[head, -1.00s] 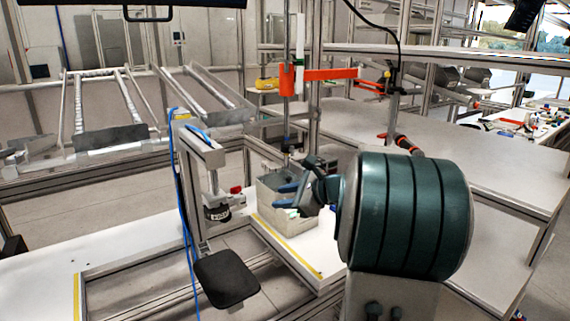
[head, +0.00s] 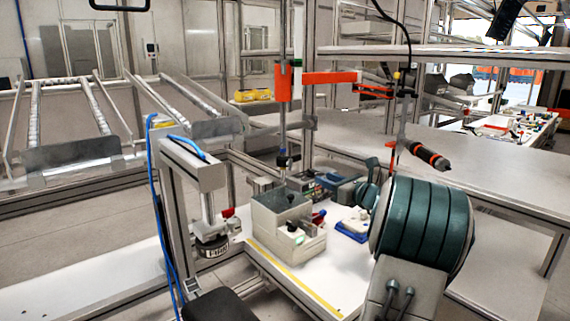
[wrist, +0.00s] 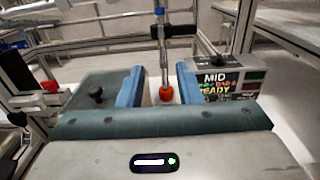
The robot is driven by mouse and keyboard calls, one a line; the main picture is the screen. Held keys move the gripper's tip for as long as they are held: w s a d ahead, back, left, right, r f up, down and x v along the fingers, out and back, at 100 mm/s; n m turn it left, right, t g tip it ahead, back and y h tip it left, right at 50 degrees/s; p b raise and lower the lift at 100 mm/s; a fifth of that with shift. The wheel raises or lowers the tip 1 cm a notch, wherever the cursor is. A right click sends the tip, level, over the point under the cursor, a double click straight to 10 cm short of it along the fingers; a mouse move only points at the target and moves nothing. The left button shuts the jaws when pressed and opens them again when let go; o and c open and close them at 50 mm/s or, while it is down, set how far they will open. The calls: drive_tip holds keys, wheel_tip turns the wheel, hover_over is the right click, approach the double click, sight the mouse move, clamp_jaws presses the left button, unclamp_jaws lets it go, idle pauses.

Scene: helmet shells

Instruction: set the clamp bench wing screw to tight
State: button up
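A light grey bench unit (head: 285,228) with black knobs on top stands on the white table in the head view. A red part (head: 319,217) shows at its right side. I cannot tell which part is the wing screw. In the wrist view, my gripper (wrist: 160,88) is open, its two blue fingers apart. A vertical rod with an orange-red tip (wrist: 166,94) shows in the gap between them; I cannot tell its depth. A grey surface with a black knob (wrist: 95,91) is left of the fingers. In the head view, my blue gripper (head: 338,186) is behind and right of the bench unit.
A box with a lettered display (wrist: 222,82) is right of the fingers. A grey press frame (head: 190,177) with a blue cable stands left of the bench unit. A post with an orange arm (head: 330,77) rises behind. A blue-and-white item (head: 352,230) lies to the right.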

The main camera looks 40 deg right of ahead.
sight(292, 164)
drive_tip(key=w, duration=0.9)
drive_tip(key=w+a, duration=0.1)
drive_tip(key=w, duration=0.4)
drive_tip(key=shift+w, duration=0.15)
clamp_jaws()
